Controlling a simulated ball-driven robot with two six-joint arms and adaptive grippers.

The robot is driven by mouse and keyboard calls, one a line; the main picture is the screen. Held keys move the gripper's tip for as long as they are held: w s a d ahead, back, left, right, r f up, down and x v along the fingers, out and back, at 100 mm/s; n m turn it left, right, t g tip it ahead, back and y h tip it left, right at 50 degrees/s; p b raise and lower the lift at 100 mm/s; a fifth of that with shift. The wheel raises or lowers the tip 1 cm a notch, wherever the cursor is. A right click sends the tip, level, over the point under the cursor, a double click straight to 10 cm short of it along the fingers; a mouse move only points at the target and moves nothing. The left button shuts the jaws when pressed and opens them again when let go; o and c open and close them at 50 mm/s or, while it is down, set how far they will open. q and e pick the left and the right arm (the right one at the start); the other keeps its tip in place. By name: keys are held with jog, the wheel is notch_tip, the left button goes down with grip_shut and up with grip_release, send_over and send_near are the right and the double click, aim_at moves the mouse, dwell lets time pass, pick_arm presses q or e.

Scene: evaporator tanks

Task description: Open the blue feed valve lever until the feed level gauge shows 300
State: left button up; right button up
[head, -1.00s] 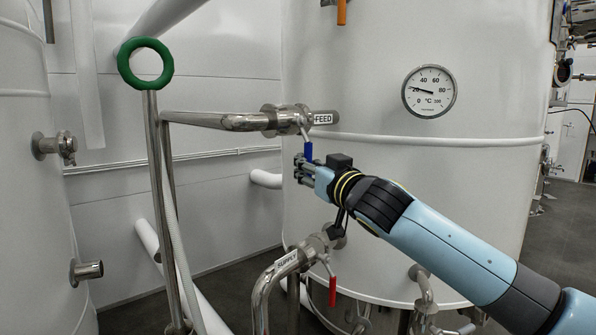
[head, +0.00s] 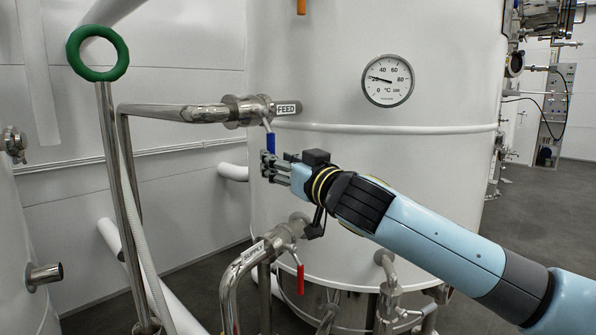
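The blue feed valve lever (head: 270,142) hangs down, slightly tilted, from the steel valve (head: 246,111) beside the label "FEED" (head: 286,109). My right gripper (head: 266,166) is at the lower end of the lever, its fingers pointing left. The fingers overlap the lever's lower end in the picture; I cannot tell whether they touch it or how far they are parted. A round dial (head: 388,80) on the white tank is marked °C and its needle points near 20. I see no feed level gauge. My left gripper is out of view.
A red lever (head: 300,279) hangs at the "SUPPLY" pipe (head: 232,287) below my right arm. A green handwheel (head: 98,53) on a steel post stands at the left. The large white tank (head: 440,140) stands behind my arm. Open floor (head: 545,230) lies at the right.

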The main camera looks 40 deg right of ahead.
jog(key=s+a, duration=0.1)
jog(key=s, duration=0.7)
jog(key=shift+s+f, duration=0.25)
jog(key=shift+f, duration=0.1)
